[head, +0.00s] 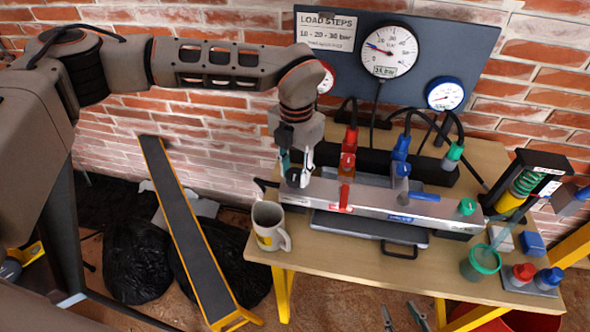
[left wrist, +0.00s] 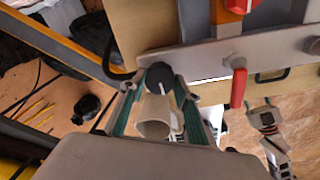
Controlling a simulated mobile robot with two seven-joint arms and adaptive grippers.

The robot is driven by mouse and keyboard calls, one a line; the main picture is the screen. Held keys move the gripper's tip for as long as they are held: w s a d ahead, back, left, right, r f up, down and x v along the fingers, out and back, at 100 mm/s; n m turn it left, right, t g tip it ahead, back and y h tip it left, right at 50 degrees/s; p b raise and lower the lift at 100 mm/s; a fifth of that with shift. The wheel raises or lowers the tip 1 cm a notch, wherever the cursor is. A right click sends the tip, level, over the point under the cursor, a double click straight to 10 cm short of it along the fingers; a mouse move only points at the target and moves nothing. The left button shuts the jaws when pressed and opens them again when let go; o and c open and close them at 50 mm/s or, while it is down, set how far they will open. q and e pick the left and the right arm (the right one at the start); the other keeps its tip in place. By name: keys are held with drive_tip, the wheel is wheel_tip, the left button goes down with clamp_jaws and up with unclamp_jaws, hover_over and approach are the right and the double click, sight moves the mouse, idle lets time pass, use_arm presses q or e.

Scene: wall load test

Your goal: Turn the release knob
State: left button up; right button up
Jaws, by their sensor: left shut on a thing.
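The release knob, a black round knob (left wrist: 158,75), sits at the left end of a grey manifold bar (left wrist: 205,60). In the head view the bar (head: 385,204) lies along the bench, and the dark knob (head: 293,178) is mostly hidden by my gripper. My left gripper (head: 297,165) points down at that end. In the left wrist view its teal-padded fingers (left wrist: 158,92) are on both sides of the knob, shut on it. My right gripper (head: 402,312) is low at the bottom edge, below the bench front, with its two fingertips apart and nothing between them.
A grey mug (head: 268,226) stands close in front of the knob end. Red (head: 348,150) and blue (head: 400,155) hose fittings rise behind the bar. A gauge panel (head: 445,45) stands at the back. A green cup (head: 480,263) is at right. The bench's front middle is clear.

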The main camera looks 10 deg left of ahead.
sight(296, 173)
use_arm(q)
drive_tip(key=n, duration=0.4)
drive_tip(key=shift+n, duration=0.4)
drive_tip(key=n, duration=0.8)
drive_tip(key=shift+w, duration=0.1)
drive_tip(key=shift+r+n, duration=0.1)
drive_tip(key=shift+n, duration=2.2)
drive_tip(key=o, duration=1.1)
wheel_tip(296, 173, up, 12)
